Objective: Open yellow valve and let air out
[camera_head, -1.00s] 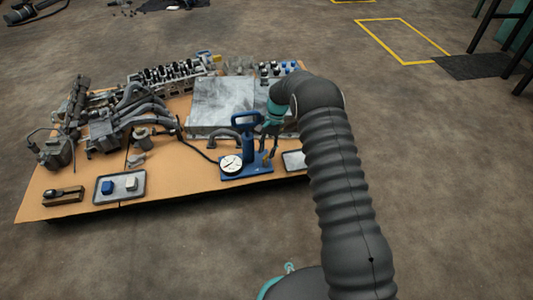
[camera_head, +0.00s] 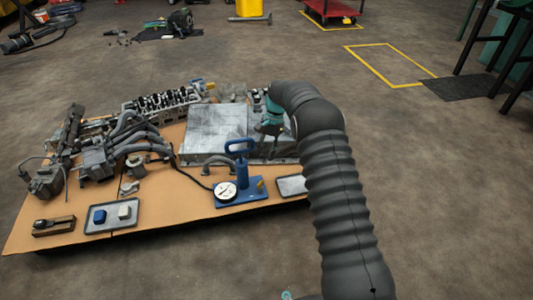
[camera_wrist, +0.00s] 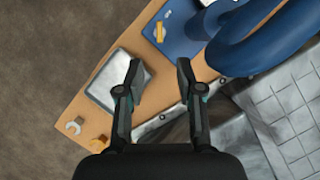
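The blue hand pump (camera_head: 241,190) stands on the bench near its front edge, with a round white gauge (camera_head: 225,191). The small yellow valve (camera_head: 260,185) is on the right part of the pump's blue base. In the wrist view the yellow valve (camera_wrist: 160,32) lies on the blue plate, ahead of my fingertips, with the blue pump handle (camera_wrist: 260,45) to its right. My gripper (camera_wrist: 158,64) is open and empty, apart from the valve. In the head view my gripper (camera_head: 270,142) is above the bench, behind the valve in the picture, its fingers hard to make out.
A small metal tray (camera_wrist: 118,80) lies left of my fingers; it also shows in the head view (camera_head: 291,185). A large grey metal block (camera_head: 213,130) stands behind the pump. Engine parts (camera_head: 100,155) cover the bench's left. The floor in front is clear.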

